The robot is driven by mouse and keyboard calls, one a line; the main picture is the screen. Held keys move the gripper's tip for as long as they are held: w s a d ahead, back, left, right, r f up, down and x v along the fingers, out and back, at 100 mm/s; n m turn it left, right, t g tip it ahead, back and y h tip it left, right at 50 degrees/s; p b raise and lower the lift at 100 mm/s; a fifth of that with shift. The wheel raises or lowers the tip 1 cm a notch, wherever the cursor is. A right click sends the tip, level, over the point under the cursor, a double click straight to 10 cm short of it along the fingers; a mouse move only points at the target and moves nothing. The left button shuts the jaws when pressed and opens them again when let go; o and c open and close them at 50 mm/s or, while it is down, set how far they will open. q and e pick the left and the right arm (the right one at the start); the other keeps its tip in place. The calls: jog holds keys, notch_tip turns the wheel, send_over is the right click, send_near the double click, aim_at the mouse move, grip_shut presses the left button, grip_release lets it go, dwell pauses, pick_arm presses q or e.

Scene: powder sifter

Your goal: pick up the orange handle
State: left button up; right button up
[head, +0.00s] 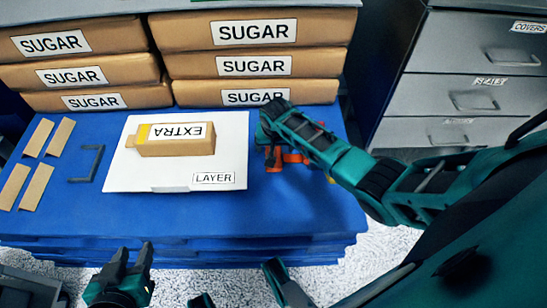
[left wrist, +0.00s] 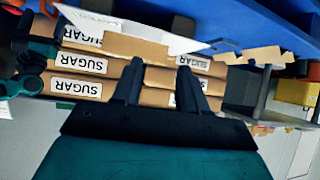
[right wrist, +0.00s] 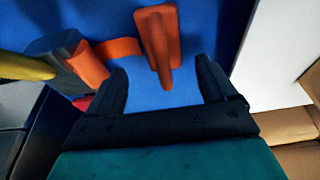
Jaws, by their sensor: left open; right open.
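An orange handle (right wrist: 157,32) lies on the blue table in the right wrist view, ahead of and between the fingertips of my right gripper (right wrist: 160,66). That gripper is open, with nothing between its fingers; I cannot tell the exact gap to the handle. In the head view, orange parts (head: 292,157) show beside my right arm, which hides much of them. My right gripper (head: 267,122) points down there, right of the white board. My left gripper (head: 135,252) is open and empty in front of the table's near edge.
A white LAYER board (head: 165,176) holds an EXTRA packet (head: 176,146). SUGAR packages (head: 255,66) are stacked behind. Tan strips (head: 37,187) and a dark bracket (head: 86,165) lie at left. A grey block (right wrist: 50,50) and yellow piece (right wrist: 22,66) are near the handle. Drawers (head: 450,91) stand right.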

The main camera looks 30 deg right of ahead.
jog(key=b+x, duration=0.1)
jog(key=x, duration=0.1)
jog(key=b+x, duration=0.1)
jog(key=x, duration=0.1)
jog(key=shift+w+a, duration=0.1)
jog(key=shift+a, duration=0.1)
jog(key=shift+f+b, duration=0.25)
jog(key=shift+b, duration=0.15)
jog(key=shift+w, duration=0.1)
jog(key=c, duration=1.2)
jog(key=shift+c, duration=0.2)
jog(key=shift+d+r, duration=0.1)
